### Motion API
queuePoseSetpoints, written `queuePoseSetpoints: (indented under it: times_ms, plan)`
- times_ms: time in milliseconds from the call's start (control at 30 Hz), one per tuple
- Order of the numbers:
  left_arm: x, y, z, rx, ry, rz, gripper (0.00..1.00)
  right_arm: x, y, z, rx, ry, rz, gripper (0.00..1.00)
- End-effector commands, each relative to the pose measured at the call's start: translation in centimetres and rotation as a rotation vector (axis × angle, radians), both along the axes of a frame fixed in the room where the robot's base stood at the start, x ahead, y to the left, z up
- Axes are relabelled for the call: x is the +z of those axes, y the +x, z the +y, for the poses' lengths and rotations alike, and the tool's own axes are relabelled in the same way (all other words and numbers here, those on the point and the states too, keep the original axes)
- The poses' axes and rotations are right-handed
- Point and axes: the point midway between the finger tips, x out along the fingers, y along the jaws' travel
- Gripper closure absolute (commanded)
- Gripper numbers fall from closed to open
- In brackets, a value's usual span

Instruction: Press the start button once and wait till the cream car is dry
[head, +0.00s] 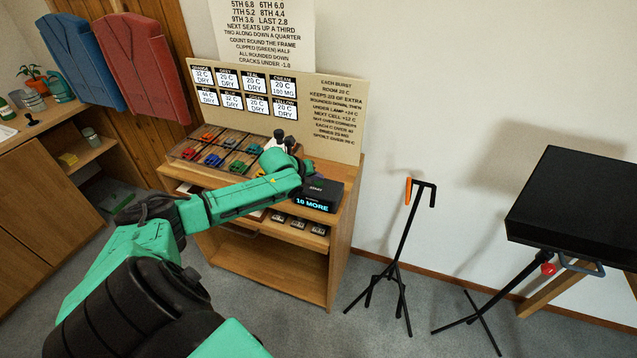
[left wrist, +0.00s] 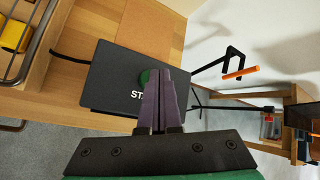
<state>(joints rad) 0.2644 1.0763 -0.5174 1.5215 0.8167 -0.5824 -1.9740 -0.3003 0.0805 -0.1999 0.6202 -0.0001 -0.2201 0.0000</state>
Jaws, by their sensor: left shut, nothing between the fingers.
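A black start box (head: 322,194) sits at the right end of the shelf top, its display reading "10 MORE". In the left wrist view the same box (left wrist: 112,75) shows a green button (left wrist: 144,76), partly hidden behind my fingers. My left gripper (left wrist: 160,73) is shut and empty, its tips over the button; I cannot tell whether they touch it. I cannot make out the cream car; my wrist covers part of the tray. My right gripper is out of view.
Several coloured cars lie in a divided tray (head: 185,155) left of the box. A wooden shelf unit (head: 270,265) stands below. A black stand with an orange piece (head: 408,190) and a black panel on legs (head: 580,205) stand right. Floor between them is clear.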

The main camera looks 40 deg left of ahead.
Motion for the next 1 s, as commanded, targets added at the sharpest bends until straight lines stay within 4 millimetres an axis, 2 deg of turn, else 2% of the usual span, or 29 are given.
queuePoseSetpoints:
  times_ms: [1000]
  plan:
    - [-0.81,-0.02,-0.02,0.000,0.000,0.001,1.00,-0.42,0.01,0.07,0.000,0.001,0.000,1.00]
